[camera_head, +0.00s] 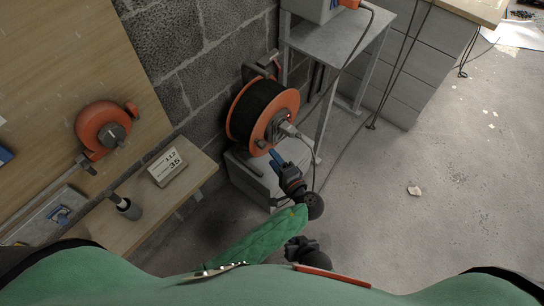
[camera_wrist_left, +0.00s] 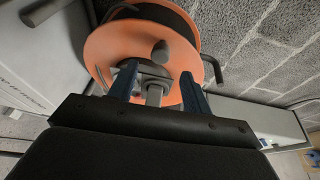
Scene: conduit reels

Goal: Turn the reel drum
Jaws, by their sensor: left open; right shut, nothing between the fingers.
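The reel drum (camera_head: 262,110) has orange flanges and black cable wound on it. It stands upright on a grey box by the block wall. In the left wrist view its orange flange (camera_wrist_left: 105,48) fills the upper middle, with a dark knob (camera_wrist_left: 160,52) standing out from its face. My left gripper (camera_head: 277,158) is open just in front of the drum's lower face. Its blue fingers (camera_wrist_left: 158,88) stand either side of a grey part near the hub; contact cannot be told. My right gripper (camera_head: 300,247) is shut and empty, low near my body, its fingertips mostly hidden.
A grey box (camera_head: 248,180) supports the reel. A metal stand (camera_head: 340,45) is behind it to the right, with loose cables. A wooden bench (camera_head: 150,215) with a small sign (camera_head: 167,166) and an orange wall reel (camera_head: 102,127) are left. The floor at right is mostly clear.

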